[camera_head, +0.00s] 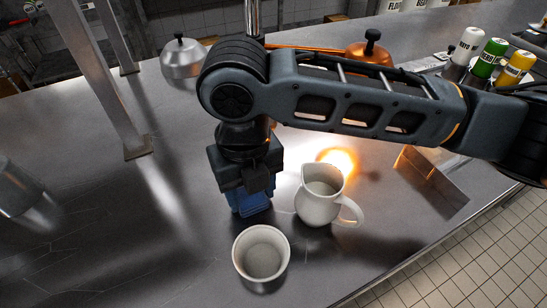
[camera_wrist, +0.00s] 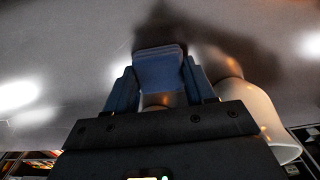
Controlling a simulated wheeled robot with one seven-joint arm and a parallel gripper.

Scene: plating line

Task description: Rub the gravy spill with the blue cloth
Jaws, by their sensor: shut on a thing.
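My gripper (camera_head: 248,196) points down at the steel counter and is shut on the blue cloth (camera_head: 254,205). The folded cloth also shows in the wrist view (camera_wrist: 159,66) between the two fingers. It is at or just above the counter; I cannot tell whether it touches. No gravy spill is visible in either view; the cloth, gripper or arm may hide it.
A white jug (camera_head: 318,200) stands close to the right of my gripper. A white cup (camera_head: 261,254) stands just in front. A steel post (camera_head: 98,75) rises at the left. The left counter has free room.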

